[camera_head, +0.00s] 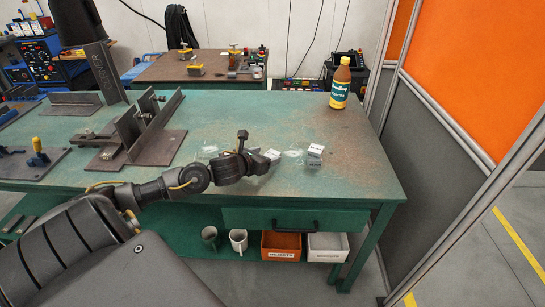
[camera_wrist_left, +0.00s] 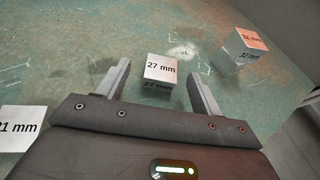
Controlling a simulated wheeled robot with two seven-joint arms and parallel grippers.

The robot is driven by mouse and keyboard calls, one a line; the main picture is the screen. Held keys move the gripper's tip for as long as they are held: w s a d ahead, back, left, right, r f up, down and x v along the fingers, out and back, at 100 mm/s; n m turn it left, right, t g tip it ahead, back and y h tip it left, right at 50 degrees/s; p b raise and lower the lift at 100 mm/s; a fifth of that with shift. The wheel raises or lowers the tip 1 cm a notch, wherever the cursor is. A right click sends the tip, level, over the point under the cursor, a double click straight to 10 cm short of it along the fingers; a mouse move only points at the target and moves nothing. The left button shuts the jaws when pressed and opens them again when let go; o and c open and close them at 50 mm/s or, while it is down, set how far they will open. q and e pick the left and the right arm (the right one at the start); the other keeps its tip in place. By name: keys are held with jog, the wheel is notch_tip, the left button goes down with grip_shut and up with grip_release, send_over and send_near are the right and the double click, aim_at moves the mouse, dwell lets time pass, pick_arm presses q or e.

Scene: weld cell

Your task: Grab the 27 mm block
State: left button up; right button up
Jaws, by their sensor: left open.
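The 27 mm block (camera_wrist_left: 160,70) is a small silvery cube with "27 mm" on its faces. In the left wrist view it sits on the green table ahead of my left gripper (camera_wrist_left: 158,80), between the lines of the two open fingers and not visibly touched. In the head view the left gripper (camera_head: 258,151) is low over the table, and the 27 mm block (camera_head: 272,155) shows just beyond it, partly hidden.
A block marked "21 mm" (camera_wrist_left: 20,130) lies left of the gripper in the left wrist view. A yellow bottle (camera_head: 340,84) stands at the table's back right. Dark steel fixtures (camera_head: 150,130) fill the left side. The table's right front (camera_head: 350,180) is clear.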

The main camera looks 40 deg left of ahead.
aim_at(274, 152)
pick_arm(q)
jog(key=shift+w, duration=0.1)
jog(key=p+x, duration=0.1)
jog(key=x, duration=0.3)
jog(key=shift+w+d+f, duration=0.1)
jog(key=shift+w+f, duration=0.05)
jog(key=shift+w, duration=0.1)
jog(key=shift+w+f, duration=0.15)
jog(key=shift+w, duration=0.1)
jog(key=shift+c, duration=0.3)
pick_arm(e)
jog(key=shift+a+r, duration=0.4)
jog(key=shift+a, duration=0.35)
pick_arm(q)
jog(key=shift+c, duration=1.2)
jog(key=c, duration=0.8)
jog(key=shift+c, duration=0.2)
pick_arm(e)
jog(key=shift+d, duration=0.25)
